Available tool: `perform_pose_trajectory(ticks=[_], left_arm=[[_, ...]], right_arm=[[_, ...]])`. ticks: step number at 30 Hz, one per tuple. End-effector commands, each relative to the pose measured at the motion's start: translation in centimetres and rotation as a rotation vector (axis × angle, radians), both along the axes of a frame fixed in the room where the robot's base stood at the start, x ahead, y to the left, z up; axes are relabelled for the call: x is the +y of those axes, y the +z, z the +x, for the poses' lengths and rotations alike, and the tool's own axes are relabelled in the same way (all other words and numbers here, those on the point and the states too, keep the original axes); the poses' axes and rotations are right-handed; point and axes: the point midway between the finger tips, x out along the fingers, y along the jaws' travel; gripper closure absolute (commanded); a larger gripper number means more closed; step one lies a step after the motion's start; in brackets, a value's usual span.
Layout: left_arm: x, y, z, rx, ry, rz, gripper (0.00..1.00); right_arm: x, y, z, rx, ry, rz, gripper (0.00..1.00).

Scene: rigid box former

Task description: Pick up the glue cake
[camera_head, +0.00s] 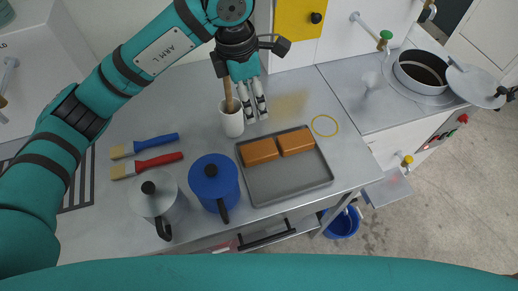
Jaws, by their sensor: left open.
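Two orange-brown blocks lie side by side on a grey tray (290,189) at the right of the table; they look like glue cakes. The left glue cake (259,151) and the right glue cake (296,141) lie near the tray's far edge. My left gripper (254,112) points down beyond the tray, just behind the left cake and apart from it. Its fingers are open with nothing between them. My right gripper is out of view.
A white cup (231,121) with a wooden handle stands close beside my left gripper. A blue pot (213,184), a grey pot (154,195) and two brushes (146,165) are to the left. An open pot (420,70) stands at the far right.

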Motion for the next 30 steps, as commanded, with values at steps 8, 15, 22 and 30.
perform_pose_trajectory(ticks=[8,15,22,30], left_arm=[[0.0,-4.1,0.0,0.000,0.000,-0.001,0.33],[-0.2,-6.2,0.0,0.005,0.000,0.000,0.33],[-0.7,-10.9,0.1,0.007,0.000,0.000,0.33],[-1.3,-15.8,0.3,0.004,0.001,0.000,0.33]], right_arm=[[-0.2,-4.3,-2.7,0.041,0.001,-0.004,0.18],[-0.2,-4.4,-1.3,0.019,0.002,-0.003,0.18],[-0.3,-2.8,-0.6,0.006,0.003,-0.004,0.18],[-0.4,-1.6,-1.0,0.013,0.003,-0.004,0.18]])
